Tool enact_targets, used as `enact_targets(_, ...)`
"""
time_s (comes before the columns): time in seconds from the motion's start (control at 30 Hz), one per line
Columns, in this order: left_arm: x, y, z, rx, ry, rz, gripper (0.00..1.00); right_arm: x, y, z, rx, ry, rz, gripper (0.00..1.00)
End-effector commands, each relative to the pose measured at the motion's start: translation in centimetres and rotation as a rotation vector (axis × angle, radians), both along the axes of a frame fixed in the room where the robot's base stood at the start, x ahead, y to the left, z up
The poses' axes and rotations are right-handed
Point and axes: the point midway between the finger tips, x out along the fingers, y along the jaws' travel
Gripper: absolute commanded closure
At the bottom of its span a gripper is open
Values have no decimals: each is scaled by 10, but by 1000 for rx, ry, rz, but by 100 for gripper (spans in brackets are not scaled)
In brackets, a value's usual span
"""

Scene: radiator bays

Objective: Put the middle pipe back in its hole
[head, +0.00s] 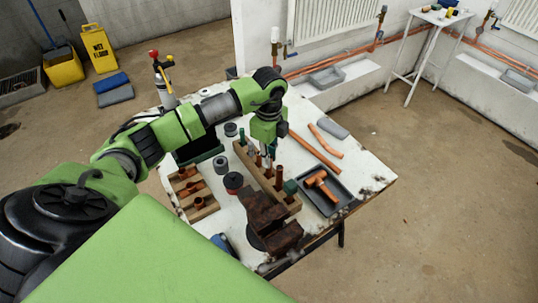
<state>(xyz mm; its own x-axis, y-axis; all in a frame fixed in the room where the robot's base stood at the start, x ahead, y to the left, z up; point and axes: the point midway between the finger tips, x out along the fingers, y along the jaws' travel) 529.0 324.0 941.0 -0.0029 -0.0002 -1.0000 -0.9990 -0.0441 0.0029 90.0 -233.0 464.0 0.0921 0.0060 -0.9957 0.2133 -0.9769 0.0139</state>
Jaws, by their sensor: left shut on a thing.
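A long wooden block (288,203) with upright copper pipes in it stands on the white worktable. My left gripper (267,152) points down over the middle of the block, shut on the middle pipe (268,166). The fingers and my arm partly hide this pipe. I cannot tell whether its lower end is in the hole or just above it. Another copper pipe (279,177) stands upright in the block, nearer the vise. My right gripper is not in view.
A rusty vise (272,222) is at the table's near edge. A grey tray (343,197) with a copper-coloured mallet (321,185) lies right of the block. A second wooden holder (206,209) with copper fittings lies left. Loose copper pipes (315,150) lie at the back right.

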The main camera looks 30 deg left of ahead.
Motion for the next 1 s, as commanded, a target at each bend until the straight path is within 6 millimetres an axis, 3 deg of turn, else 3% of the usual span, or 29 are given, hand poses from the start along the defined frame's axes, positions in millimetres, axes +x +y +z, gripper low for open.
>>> enact_targets(0.93,0,0,-11,0,0,0,100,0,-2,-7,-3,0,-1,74)
enact_targets(0.97,0,0,-11,0,0,0,78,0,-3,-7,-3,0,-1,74)
enact_targets(1.0,0,0,-11,0,0,0,68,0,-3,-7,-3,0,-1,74)
